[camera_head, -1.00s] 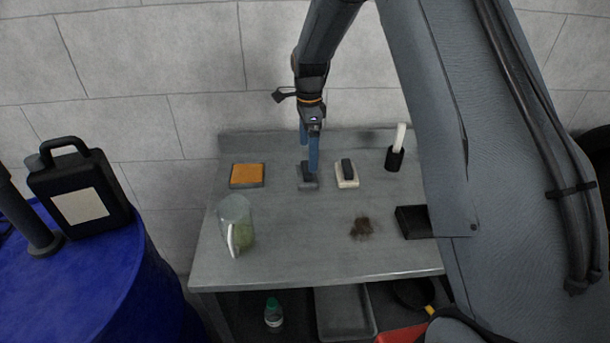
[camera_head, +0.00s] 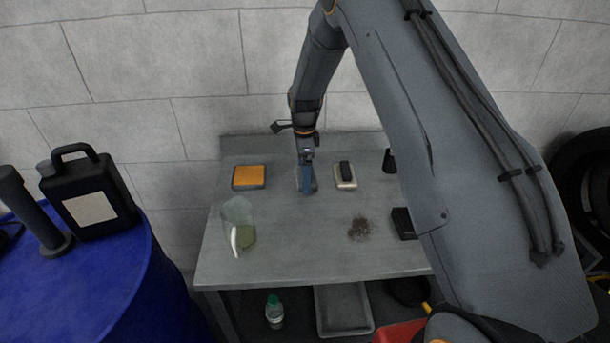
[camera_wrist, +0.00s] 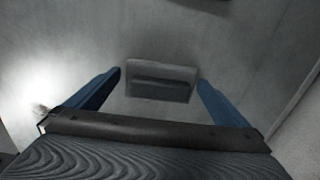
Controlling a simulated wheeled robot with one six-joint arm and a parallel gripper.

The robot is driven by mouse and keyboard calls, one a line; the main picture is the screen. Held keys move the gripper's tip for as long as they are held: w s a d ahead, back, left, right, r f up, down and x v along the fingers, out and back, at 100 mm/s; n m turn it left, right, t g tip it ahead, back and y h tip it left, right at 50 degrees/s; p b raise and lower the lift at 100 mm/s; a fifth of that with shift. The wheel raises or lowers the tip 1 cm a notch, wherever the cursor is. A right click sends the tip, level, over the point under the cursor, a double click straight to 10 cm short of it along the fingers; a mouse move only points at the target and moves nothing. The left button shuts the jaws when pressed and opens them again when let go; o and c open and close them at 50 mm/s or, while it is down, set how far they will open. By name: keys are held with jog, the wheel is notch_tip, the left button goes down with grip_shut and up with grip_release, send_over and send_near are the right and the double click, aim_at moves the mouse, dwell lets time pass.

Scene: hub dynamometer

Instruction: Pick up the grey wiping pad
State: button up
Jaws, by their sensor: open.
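The grey wiping pad (camera_head: 298,178) lies on the grey bench between an orange-topped pad and a white pad with a dark handle. In the head view my gripper (camera_head: 306,188) hides most of it. In the wrist view the pad (camera_wrist: 160,72) shows as a grey block with a darker raised grip bar, centred ahead of my gripper (camera_wrist: 159,80). My two blue fingers are spread wide, one to each side of the pad, with nothing between them in their hold. I cannot tell how far above the pad the fingertips are.
The orange-topped pad (camera_head: 249,177) is to the left and the white pad (camera_head: 346,183) close to the right. A clear jug (camera_head: 238,228), a dark dirt patch (camera_head: 360,228) and a black tray (camera_head: 404,222) are nearer on the bench (camera_head: 300,262). A wall stands behind.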

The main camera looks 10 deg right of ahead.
jog(key=c, duration=0.8)
jog(key=shift+c, duration=0.2)
notch_tip(320, 180, up, 10)
jog(key=b, duration=0.3)
